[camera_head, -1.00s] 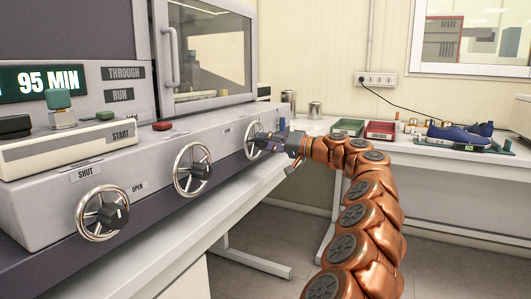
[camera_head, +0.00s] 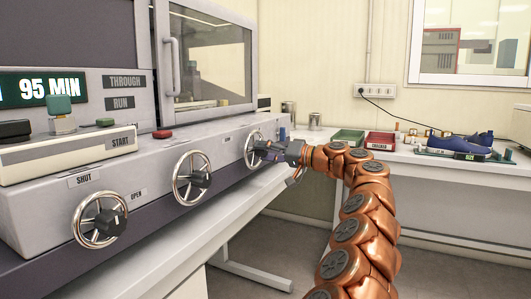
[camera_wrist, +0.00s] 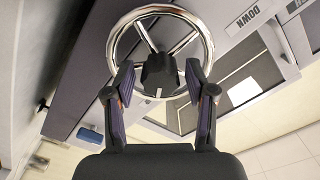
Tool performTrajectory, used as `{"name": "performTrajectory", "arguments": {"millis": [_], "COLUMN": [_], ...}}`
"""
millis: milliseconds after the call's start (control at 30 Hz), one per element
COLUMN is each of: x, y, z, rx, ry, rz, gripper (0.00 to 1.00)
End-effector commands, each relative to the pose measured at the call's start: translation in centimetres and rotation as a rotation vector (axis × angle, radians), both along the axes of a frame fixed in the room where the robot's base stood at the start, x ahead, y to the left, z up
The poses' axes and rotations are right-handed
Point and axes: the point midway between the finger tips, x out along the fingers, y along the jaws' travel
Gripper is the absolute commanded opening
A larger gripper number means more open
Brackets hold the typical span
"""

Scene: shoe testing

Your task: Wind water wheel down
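The far right handwheel (camera_head: 248,150) on the machine front has a chrome rim and a dark hub. In the wrist view its hub (camera_wrist: 160,72) lies between my two fingertips, with a visible gap on each side. My gripper (camera_head: 264,151) is at this wheel, fingers open and pointing at the hub. A label reading DOWN (camera_wrist: 257,14) shows to the right of the rim in the wrist view. In the head view my fingers partly cover the wheel.
Two similar wheels stand to the left, a middle one (camera_head: 192,178) and one (camera_head: 100,220) near SHUT and OPEN labels. A display (camera_head: 40,87) reads 95 MIN. A side table at right holds a green tray (camera_head: 347,137), a red tray (camera_head: 380,140) and blue shoes (camera_head: 460,145).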

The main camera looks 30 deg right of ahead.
Motion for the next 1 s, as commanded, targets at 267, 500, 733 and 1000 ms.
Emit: {"name": "performTrajectory", "arguments": {"millis": [267, 500, 733, 1000], "x": [0.0, -1.1, -4.8, -8.7], "y": [0.0, -0.7, -2.9, -5.3], "z": [0.0, 0.1, 0.2, 0.1], "rx": [0.000, 0.001, 0.002, -0.001], "ry": [-0.001, -0.002, -0.005, -0.003], "rz": [-0.001, -0.001, -0.002, -0.004], "gripper": [0.63, 0.63, 0.63, 0.63]}}
